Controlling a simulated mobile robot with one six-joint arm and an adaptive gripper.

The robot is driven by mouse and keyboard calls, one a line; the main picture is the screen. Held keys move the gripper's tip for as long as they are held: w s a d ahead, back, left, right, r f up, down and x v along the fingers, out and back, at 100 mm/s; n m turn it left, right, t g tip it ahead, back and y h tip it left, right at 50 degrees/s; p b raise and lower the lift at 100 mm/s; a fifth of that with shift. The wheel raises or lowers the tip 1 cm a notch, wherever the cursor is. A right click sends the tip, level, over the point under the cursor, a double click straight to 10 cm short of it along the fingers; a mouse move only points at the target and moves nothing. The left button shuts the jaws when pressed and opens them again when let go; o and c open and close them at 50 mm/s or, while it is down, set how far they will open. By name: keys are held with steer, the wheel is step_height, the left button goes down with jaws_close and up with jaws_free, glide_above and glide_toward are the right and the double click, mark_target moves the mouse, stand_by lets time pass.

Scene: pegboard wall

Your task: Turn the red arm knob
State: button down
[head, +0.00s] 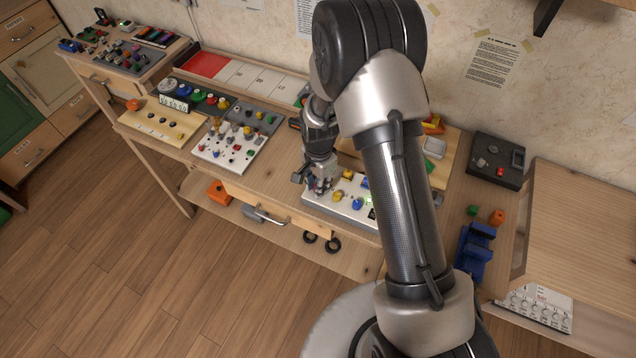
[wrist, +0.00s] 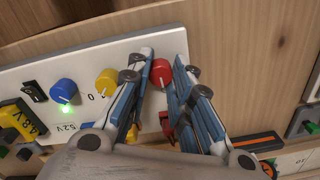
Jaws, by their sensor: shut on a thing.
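The red knob (wrist: 161,72) sits at the end of a row on a white panel (wrist: 130,53), with a pale pointer line on its face. My gripper (wrist: 166,62) has one finger on each side of the red knob and is shut on it. In the head view my gripper (head: 320,187) is at the left end of the white panel (head: 318,204), and the red knob is hidden there. A yellow knob (wrist: 106,81) and a blue knob (wrist: 64,91) stand beside the red one. A second red part (wrist: 166,122) shows lower between my fingers.
A black switch (wrist: 35,91) and a lit green lamp (wrist: 66,110) are on the same panel. Another white board with several knobs (head: 230,147) lies to the left on the workbench. My arm covers much of the bench's right part. Bare wood fronts the panel.

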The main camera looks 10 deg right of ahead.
steer(key=n, duration=0.6)
steer(key=shift+w+n, duration=0.1)
steer(key=shift+n, duration=2.7)
steer(key=c, duration=1.4)
jaws_free()
step_height(320, 180, up, 12)
steer(key=shift+d+r, duration=0.1)
